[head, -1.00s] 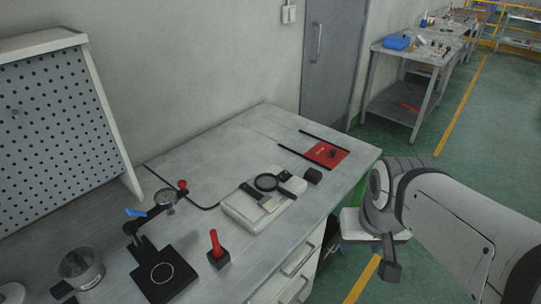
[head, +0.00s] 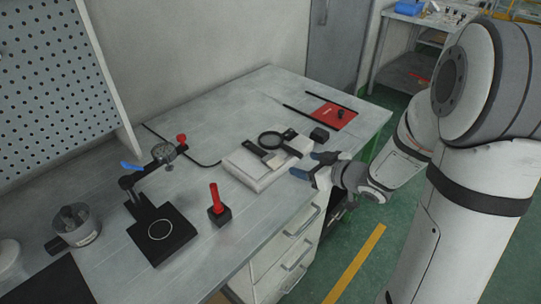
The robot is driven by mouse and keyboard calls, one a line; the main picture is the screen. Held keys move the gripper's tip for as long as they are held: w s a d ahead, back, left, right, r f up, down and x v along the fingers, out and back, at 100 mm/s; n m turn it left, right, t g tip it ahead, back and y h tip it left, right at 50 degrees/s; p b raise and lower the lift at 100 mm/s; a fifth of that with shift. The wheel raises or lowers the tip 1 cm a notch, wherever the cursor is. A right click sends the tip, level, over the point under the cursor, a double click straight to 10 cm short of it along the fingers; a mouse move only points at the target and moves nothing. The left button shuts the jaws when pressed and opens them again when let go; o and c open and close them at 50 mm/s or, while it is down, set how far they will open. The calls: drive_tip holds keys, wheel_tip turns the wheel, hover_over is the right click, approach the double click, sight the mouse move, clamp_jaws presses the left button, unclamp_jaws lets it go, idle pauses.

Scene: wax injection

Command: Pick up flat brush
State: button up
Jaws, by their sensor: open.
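A white pad (head: 249,175) lies near the front edge of the grey workbench. On it is a flat, dark-and-light tool (head: 262,154) that looks like the flat brush, though it is too small to be sure. A black magnifier (head: 271,141) lies beside and partly over it, its handle pointing right. My gripper (head: 312,166) is just right of the pad, at the bench's front edge. Its blue-grey fingers are apart, point left toward the pad, and hold nothing.
A black block (head: 319,135) and a red mat (head: 332,116) lie beyond my gripper. A red-handled tool on a black base (head: 219,213) and a dial gauge stand (head: 160,236) are at left. The bench's far middle (head: 235,105) is clear.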

sight(277, 163)
drive_tip(key=shift+s+a+f+y, duration=0.2)
drive_tip(key=shift+a+f+y, duration=0.1)
drive_tip(key=shift+a+y, duration=0.1)
drive_tip(key=shift+a+f, duration=0.1)
drive_tip(key=shift+a, duration=0.25)
drive_tip(key=x, duration=0.4)
drive_tip(key=b+x, duration=0.1)
drive_tip(key=x, duration=0.2)
drive_tip(key=shift+s+a+f, duration=0.15)
drive_tip(key=shift+s+a, duration=0.15)
drive_tip(key=c, duration=1.1)
